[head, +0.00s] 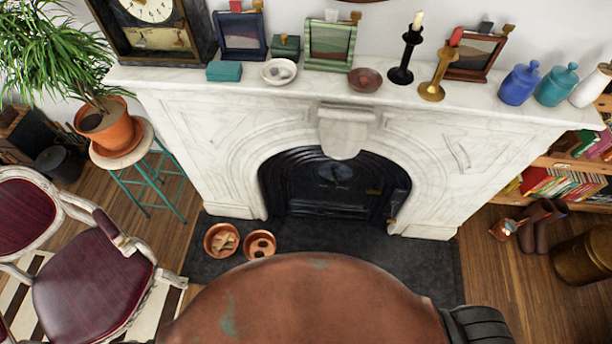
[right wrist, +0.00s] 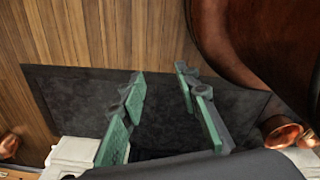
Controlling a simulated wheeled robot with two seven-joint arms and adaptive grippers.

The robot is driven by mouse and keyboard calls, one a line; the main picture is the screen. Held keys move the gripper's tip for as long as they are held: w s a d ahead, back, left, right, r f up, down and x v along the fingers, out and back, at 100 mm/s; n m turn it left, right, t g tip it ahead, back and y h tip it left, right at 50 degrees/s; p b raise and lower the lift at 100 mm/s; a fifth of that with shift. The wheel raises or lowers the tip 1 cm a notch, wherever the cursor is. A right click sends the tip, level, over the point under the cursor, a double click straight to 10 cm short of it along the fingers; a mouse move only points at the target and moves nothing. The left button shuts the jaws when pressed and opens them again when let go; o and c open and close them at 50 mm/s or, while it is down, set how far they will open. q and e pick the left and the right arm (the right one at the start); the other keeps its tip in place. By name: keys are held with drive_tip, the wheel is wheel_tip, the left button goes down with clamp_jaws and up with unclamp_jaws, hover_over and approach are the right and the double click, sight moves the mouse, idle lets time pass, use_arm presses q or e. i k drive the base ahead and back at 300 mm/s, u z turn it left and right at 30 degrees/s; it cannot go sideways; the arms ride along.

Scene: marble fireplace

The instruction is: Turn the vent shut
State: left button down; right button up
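The fireplace's black iron insert (head: 290,190) sits inside the white marble arch. A dark round plate (head: 335,173), which looks like the vent, is at its upper middle; its exact setting is too small and dark to tell. My left gripper is in neither view.
The mantel (head: 200,77) holds frames, candlesticks and jars. A chair (head: 90,280) and a plant stool (head: 150,165) are left. Boots (head: 540,225) and a bookshelf (head: 575,165) are right. The hearth's right side is clear.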

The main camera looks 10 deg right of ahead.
sight(335, 173)
drive_tip(key=u, duration=2.55)
drive_tip(key=i, duration=0.7)
drive_tip(key=z, duration=2.55)
